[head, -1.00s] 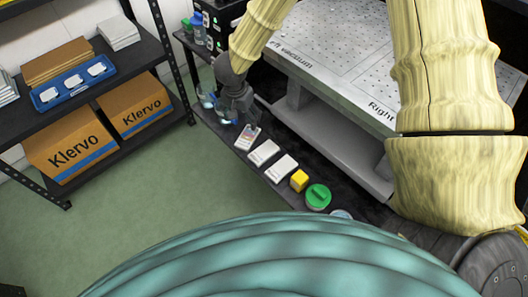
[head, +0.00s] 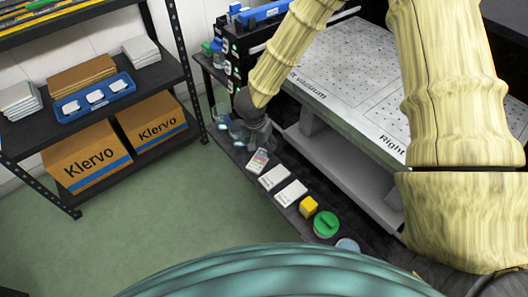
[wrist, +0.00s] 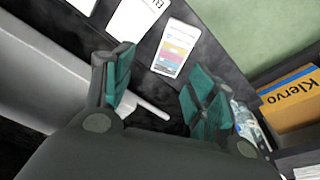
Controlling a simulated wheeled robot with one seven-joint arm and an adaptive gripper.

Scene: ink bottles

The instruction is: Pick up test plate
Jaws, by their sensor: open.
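A small white card-like plate with coloured bands, which looks like the test plate (head: 258,160), lies on the dark ledge. It shows in the wrist view (wrist: 175,48) just beyond and between my fingertips, its bands pink, yellow and blue. My gripper (head: 257,140) is over the ledge close to the plate. In the wrist view my gripper (wrist: 160,68) has its teal-padded fingers wide apart with nothing held. I cannot tell the height gap between fingertips and plate.
White boxes (head: 274,177), a yellow cube (head: 308,207) and a green-lidded container (head: 326,224) line the ledge. Clear bottles (head: 224,122) stand beside my gripper. A pale bar (wrist: 145,107) shows between the fingers. A perforated metal table (head: 350,75) is to the right; green floor lies left.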

